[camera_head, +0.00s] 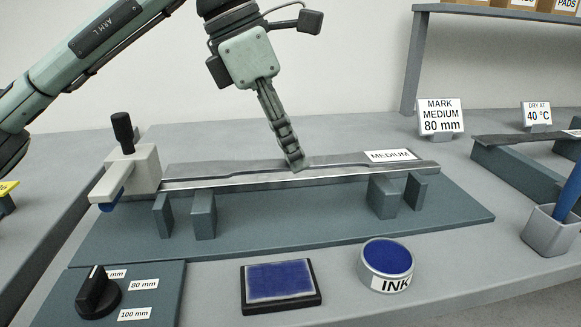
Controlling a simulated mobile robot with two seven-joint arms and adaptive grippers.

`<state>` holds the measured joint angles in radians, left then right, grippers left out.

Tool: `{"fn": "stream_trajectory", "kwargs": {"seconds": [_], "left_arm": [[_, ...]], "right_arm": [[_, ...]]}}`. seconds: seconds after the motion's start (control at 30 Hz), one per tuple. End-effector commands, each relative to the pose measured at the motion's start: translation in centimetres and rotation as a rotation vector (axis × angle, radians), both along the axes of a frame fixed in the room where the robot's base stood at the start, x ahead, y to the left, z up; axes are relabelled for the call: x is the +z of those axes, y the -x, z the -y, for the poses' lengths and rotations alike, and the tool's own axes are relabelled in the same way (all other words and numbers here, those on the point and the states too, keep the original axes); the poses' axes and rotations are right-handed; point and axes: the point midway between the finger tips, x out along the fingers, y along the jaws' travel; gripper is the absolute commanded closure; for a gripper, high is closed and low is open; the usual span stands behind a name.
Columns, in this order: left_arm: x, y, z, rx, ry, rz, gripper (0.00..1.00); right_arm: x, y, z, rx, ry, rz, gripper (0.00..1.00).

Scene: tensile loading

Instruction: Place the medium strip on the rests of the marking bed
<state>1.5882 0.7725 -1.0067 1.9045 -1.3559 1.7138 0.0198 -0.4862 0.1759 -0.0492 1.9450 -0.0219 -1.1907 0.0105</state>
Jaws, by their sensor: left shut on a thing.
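The medium strip (345,162) is a long dark grey piece with a narrowed middle and a white MEDIUM label near its right end. My left gripper (297,164) reaches down from above and is shut on the strip near its middle. The strip lies level along the marking bed (300,232), a dark teal plate with upright rests such as the left block (203,215) and the right block (383,198). From this angle I cannot tell whether the strip touches the rests. My right gripper is not in view.
A light block with a black knob (123,130) stands at the bed's left end. In front are a dial (97,293), a blue ink pad (278,284) and an INK pot (387,262). At right are a cup (551,234) and a rack holding another dark strip (525,138).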

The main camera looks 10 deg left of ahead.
Motion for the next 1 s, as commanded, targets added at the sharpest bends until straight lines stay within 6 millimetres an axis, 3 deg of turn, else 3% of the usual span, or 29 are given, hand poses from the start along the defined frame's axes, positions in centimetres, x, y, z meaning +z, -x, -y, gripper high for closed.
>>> {"fn": "stream_trajectory", "kwargs": {"seconds": [0.13,0.37,0.8,0.83,1.0], "left_arm": [[-0.7,-0.1,0.0,0.001,0.002,0.001,1.0],[-3.7,-0.1,-0.1,0.002,0.002,0.0,1.0],[-4.2,-0.1,0.0,0.001,0.003,0.003,1.0],[-4.3,-0.1,0.0,0.001,0.001,0.0,0.74],[-4.3,-0.1,0.0,0.001,0.0,0.0,0.54]], "right_arm": [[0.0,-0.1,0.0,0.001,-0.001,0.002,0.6],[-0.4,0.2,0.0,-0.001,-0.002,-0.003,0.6],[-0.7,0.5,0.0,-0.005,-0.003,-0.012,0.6],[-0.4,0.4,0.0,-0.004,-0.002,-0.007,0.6],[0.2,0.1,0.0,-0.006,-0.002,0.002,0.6]]}}
